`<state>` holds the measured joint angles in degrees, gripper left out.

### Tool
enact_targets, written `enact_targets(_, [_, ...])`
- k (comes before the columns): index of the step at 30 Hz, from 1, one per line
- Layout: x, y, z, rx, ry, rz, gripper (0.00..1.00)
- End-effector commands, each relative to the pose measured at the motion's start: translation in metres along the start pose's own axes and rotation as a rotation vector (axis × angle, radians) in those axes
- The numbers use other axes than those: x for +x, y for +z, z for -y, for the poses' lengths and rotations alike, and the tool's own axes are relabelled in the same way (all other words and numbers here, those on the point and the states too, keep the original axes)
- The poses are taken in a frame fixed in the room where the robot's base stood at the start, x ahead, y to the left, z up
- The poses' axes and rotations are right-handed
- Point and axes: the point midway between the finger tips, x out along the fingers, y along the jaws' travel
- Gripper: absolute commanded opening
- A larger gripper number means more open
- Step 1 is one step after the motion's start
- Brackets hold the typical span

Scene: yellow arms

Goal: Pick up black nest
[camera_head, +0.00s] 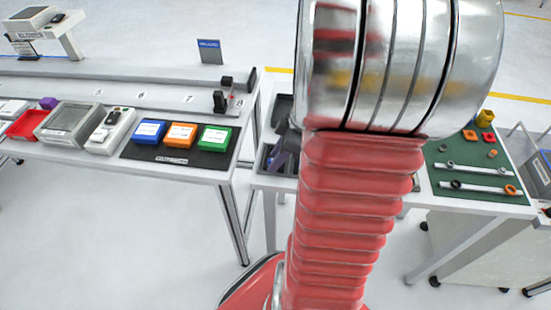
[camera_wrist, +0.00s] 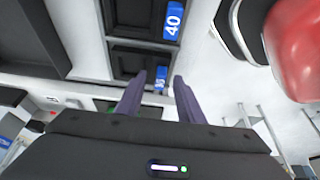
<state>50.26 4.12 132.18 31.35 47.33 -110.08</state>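Black open-topped trays sit on a white table. In the wrist view, one black tray (camera_wrist: 135,15) has a blue label reading 40, and a second black tray (camera_wrist: 128,62) has a smaller blue label, partly hidden by my fingers. I cannot tell which of these is the black nest. My gripper (camera_wrist: 158,82) has two purple fingers spread apart with nothing between them; their tips appear over the edge of the second tray. In the head view, a black tray (camera_head: 282,110) shows left of my arm, and a purple finger of my gripper (camera_head: 284,152) shows below it.
My red and chrome arm hides much of the table in the head view. Left stand blue (camera_head: 148,131), orange (camera_head: 181,135) and green (camera_head: 215,138) boxes on a black mat. Right is a green mat (camera_head: 458,158) with small parts. A gap separates the left and middle tables.

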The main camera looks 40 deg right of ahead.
Motion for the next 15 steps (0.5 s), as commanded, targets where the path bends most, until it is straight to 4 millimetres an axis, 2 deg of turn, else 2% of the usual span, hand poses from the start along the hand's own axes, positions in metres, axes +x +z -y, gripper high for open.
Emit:
enact_targets(5, [-0.0003,0.0001,-0.0001,0.0,0.0,0.0,0.34])
enact_targets(15, [-0.0003,0.0002,-0.0002,0.001,0.0,0.0,0.1])
